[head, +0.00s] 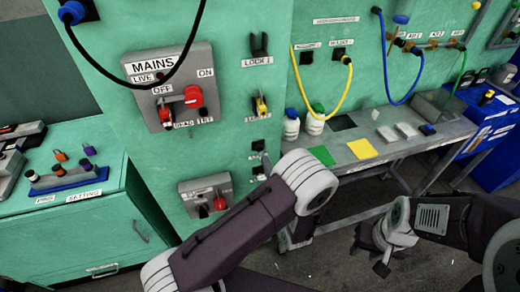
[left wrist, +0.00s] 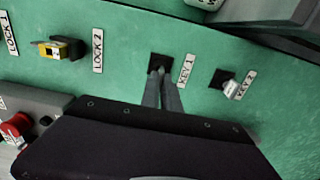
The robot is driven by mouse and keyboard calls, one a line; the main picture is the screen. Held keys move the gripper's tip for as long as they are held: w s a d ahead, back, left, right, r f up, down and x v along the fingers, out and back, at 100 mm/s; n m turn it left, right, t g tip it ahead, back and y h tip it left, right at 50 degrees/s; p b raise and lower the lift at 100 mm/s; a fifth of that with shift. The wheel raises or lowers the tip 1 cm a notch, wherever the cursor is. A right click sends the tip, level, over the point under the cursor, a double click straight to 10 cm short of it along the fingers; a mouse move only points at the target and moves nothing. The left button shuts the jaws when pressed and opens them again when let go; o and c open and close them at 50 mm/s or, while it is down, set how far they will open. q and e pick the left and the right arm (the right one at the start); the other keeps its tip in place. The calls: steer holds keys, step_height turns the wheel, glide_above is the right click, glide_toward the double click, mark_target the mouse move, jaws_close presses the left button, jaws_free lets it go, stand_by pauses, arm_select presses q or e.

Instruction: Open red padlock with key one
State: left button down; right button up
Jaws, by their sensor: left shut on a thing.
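My left gripper (left wrist: 160,72) has its two fingers together at the black KEY 1 holder (left wrist: 161,60) on the green wall. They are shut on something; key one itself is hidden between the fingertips. In the head view my left arm covers most of that spot. On the MAINS panel (head: 180,60), a small red part (head: 163,108) sits left of the large red knob (head: 193,96); it may be the red padlock, but it is too small to tell. My right gripper (head: 384,262) is at the lower right, away from the panels; its jaw state is unclear.
A yellow padlock (left wrist: 52,49) hangs at LOCK 2, and a silver key (left wrist: 231,89) is in the KEY 2 holder. A lower grey box (head: 190,196) juts from the wall. A black cable (head: 130,84) crosses the MAINS panel. A grey bench (head: 388,148) stands at right.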

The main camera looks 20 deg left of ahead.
stand_by(0.4)
arm_select(q)
steer(key=shift+p+v, duration=0.5)
steer(key=shift+v, duration=1.55)
